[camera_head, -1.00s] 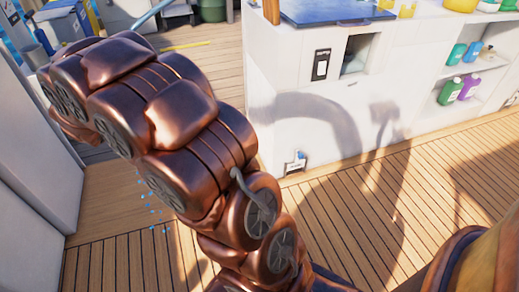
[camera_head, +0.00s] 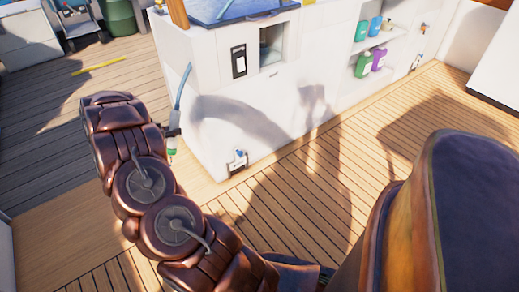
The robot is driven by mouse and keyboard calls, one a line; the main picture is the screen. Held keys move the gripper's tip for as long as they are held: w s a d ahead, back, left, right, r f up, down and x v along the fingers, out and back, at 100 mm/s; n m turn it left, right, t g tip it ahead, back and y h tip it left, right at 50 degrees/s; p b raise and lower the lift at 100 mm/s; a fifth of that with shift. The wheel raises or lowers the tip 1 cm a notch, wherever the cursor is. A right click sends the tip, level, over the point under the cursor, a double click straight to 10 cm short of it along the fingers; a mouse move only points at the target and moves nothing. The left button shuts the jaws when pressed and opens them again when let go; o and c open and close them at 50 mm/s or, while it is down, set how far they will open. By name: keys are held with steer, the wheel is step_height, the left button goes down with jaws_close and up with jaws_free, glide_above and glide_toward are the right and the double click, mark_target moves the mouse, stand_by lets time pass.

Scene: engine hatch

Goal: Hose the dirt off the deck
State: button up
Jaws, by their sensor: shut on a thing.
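The planked deck (camera_head: 395,155) fills the right and the lower middle, with more planks on the left (camera_head: 60,135) that look greyer. I cannot make out clear dirt on it; dark shadows lie across the planks. My copper arm reaches up at the left. My gripper (camera_head: 173,132) is mostly hidden behind the arm's far end, with only a small dark part showing. It is shut on a blue-grey hose (camera_head: 183,88), which rises beside the cabinet corner. A small green and white piece (camera_head: 171,150) shows just below the gripper; it may be the hose's nozzle.
A white cabinet (camera_head: 215,130) stands close to the right of my gripper, with shelves of coloured bottles (camera_head: 370,60). A yellow stick (camera_head: 98,67) lies on the far left deck. A green barrel (camera_head: 118,17) stands behind. Open deck lies in front of the cabinet.

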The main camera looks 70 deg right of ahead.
steer(key=s+d+f+m+g+y, duration=0.1)
steer(key=s+d+f+m+g, duration=0.25)
steer(key=s, duration=0.75)
steer(key=s+d+f+m+g+y, duration=0.2)
steer(key=s+d+f, duration=0.15)
steer(key=s, duration=0.75)
steer(key=s+d+f+m+g+y, duration=0.1)
steer(key=s+d+f+m+g, duration=0.25)
steer(key=s, duration=0.75)
steer(key=shift+w+a+f+t+b, duration=0.25)
steer(key=shift+w+a+f+b, duration=0.95)
steer(key=shift+w+a, duration=1.4)
steer(key=shift+w+a+f+t+b, duration=0.25)
steer(key=shift+w+a+f+b, duration=0.35)
steer(key=shift+w+a+b, duration=2)
steer(key=shift+s+a+p, duration=2.55)
steer(key=shift+s+a, duration=0.4)
steer(key=shift+s, duration=1.15)
steer(key=s+d+p, duration=0.7)
steer(key=s+d, duration=0.1)
steer(key=d, duration=0.4)
steer(key=shift+s+d, duration=0.25)
